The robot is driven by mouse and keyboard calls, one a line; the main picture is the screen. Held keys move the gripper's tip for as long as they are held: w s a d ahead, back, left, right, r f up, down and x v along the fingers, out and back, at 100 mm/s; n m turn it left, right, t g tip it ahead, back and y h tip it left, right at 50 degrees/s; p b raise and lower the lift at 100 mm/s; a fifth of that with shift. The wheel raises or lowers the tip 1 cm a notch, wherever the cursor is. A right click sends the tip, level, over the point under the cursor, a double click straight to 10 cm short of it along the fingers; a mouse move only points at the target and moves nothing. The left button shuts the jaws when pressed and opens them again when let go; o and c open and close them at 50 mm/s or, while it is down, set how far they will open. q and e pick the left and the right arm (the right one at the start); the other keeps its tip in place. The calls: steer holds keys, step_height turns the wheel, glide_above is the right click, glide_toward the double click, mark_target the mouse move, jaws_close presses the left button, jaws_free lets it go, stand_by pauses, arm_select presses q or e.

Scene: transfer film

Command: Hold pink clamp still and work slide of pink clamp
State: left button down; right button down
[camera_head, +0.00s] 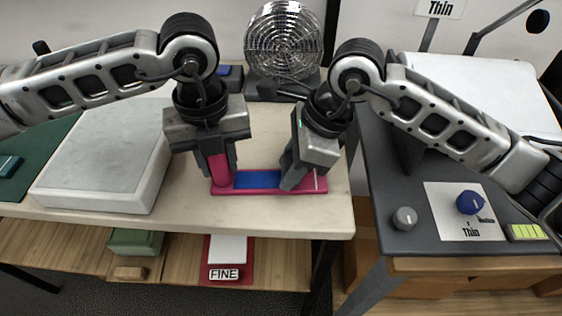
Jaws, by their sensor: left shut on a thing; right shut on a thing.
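The pink clamp (259,191) lies flat along the front edge of the pale table, with a blue strip (256,180) in its middle. My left gripper (219,170) points down at the clamp's left end and is shut on its upright pink part (219,169). My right gripper (290,180) reaches down at a tilt near the clamp's right end and is shut on a part there. Its fingers hide what it grips, so the slide itself cannot be made out.
A white slab (104,157) lies on the table at left. A round metal fan (284,42) stands behind. A grey bench (420,190) with a grey knob (404,218) and a blue knob (470,202) is at right. A shelf below holds a "FINE" label (224,274).

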mark_target(311, 179)
steer(key=d, duration=0.3)
steer(key=shift+d, duration=0.4)
steer(key=c, duration=0.9)
jaws_free()
steer(key=shift+r, duration=0.1)
steer(key=v, duration=1.2)
arm_select(q)
steer(key=c, duration=1)
jaws_free()
